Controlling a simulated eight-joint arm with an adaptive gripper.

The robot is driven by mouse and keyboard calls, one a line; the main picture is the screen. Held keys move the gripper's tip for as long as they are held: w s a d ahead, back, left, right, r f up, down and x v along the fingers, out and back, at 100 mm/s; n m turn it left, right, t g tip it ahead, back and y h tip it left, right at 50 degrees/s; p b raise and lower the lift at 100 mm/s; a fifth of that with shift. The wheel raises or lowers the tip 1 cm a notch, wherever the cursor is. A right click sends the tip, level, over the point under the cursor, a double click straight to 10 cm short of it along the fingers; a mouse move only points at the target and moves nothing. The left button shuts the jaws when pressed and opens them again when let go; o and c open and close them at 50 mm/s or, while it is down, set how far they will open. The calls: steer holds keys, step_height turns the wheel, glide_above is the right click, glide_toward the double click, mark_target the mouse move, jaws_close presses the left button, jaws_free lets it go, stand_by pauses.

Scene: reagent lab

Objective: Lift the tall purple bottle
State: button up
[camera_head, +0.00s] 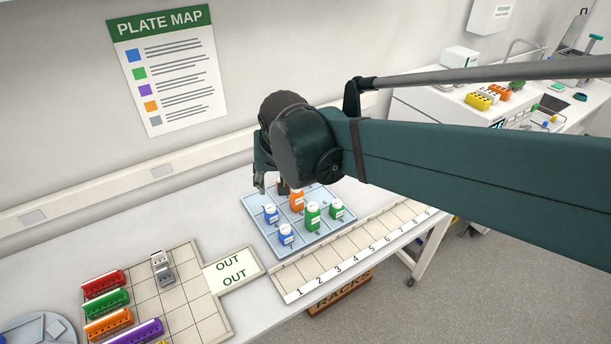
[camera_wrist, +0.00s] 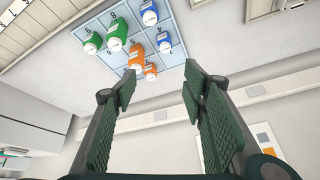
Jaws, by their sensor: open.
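I see no purple bottle in either view; my gripper and arm hide part of the tray's far side in the camera_head view. My gripper (camera_head: 271,187) is over the far edge of the pale blue gridded tray (camera_head: 256,210). In the camera_wrist view its two green fingers (camera_wrist: 160,80) are spread apart with nothing between them. The bottles in view are a taller orange one (camera_wrist: 137,57), a shorter orange one (camera_wrist: 150,71), two green ones (camera_wrist: 117,36) and two blue ones (camera_wrist: 149,13). They lie beyond the fingertips, apart from them.
A numbered strip (camera_head: 340,255) runs along the bench front beside the tray. An OUT card (camera_head: 233,270) and a tiled board (camera_head: 205,310) with coloured racks (camera_head: 108,303) are to the left. The wall with a plate map (camera_head: 165,70) is behind.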

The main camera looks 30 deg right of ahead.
steer(key=w+d+f+m+g+h+p, duration=0.1)
steer(key=w+d+f+m, duration=0.2)
steer(key=w+d, duration=0.3)
steer(key=w+d+f+m+g+h+p, duration=0.1)
steer(key=w+d+f+m+g, duration=0.2)
steer(key=w, duration=0.5)
steer(key=w+d+f+m+g+h+p, duration=0.1)
steer(key=w+d+f+m, duration=0.5)
steer(key=w+d+f, duration=0.3)
step_height(320, 180, down, 3)
steer(key=shift+d+f+m, duration=0.2)
steer(key=shift+d+m, duration=0.2)
steer(key=shift+d, duration=0.75)
steer(key=shift+x, duration=1.3)
steer(key=shift+x, duration=2.6)
steer(key=shift+w, duration=0.15)
